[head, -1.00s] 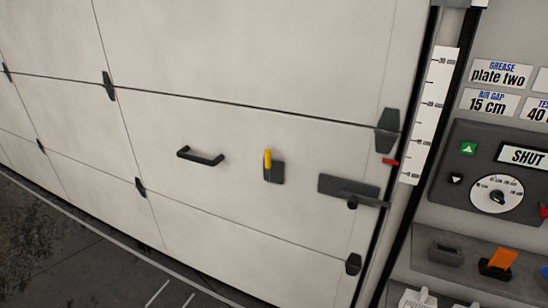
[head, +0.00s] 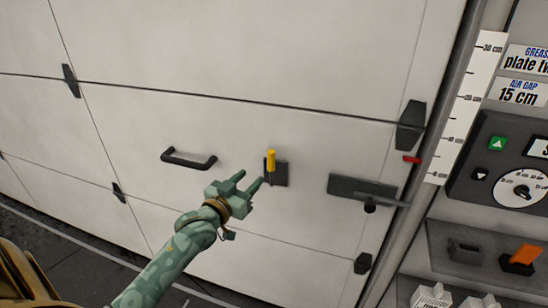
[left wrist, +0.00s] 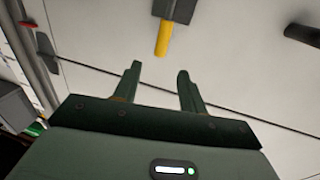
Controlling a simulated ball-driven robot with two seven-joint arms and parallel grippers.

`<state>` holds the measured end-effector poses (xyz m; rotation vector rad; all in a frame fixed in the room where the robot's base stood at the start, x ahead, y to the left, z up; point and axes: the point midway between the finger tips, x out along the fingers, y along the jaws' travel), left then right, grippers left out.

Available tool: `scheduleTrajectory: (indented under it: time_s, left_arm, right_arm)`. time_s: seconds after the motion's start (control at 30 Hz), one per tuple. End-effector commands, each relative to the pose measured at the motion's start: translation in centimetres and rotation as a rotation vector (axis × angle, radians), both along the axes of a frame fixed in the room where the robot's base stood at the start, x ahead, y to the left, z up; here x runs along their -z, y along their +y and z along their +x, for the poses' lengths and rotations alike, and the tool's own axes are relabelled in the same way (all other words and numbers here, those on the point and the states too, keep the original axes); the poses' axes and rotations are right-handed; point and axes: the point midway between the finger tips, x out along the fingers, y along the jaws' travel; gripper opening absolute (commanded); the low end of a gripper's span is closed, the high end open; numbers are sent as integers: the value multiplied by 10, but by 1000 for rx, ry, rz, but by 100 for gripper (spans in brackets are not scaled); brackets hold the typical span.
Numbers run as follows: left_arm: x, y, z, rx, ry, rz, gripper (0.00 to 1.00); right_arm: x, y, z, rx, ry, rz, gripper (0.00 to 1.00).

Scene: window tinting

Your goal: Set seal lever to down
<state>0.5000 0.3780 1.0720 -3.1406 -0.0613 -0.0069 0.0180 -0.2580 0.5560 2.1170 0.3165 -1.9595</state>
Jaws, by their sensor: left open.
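The seal lever (head: 271,160) is a yellow handle on a dark plate (head: 281,174) on the white sectional door. In the head view the handle points up. In the left wrist view the yellow handle (left wrist: 163,38) is ahead of the fingers, beyond their tips, and its dark plate (left wrist: 174,10) is cut by the top edge. My left gripper (head: 251,179) is open and empty, just below and left of the lever; it also shows in the left wrist view (left wrist: 160,72). I see no contact with the lever. My right gripper is not in view.
A black pull handle (head: 188,160) is on the door left of the lever. A dark latch plate with a bar (head: 361,189) is to the right. A control panel (head: 480,158) and a shelf (head: 475,272) with an orange item (head: 522,256) stand at the far right.

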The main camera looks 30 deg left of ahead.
Motion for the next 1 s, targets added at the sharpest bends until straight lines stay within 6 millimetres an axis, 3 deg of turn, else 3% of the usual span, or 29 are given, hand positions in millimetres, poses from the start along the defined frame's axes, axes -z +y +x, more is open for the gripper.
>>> scheduleTrajectory:
  time_s: [0.3,0.5,0.93,1.0]
  left_arm:
    - [3,3,82,0,1,2,42]
    - [3,5,114,0,3,2,42]
    - [1,5,125,1,3,3,42]
    - [1,5,125,1,3,3,22]
  right_arm:
    - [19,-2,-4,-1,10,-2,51]
    - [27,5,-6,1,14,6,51]
    - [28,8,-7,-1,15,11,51]
    - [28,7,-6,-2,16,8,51]
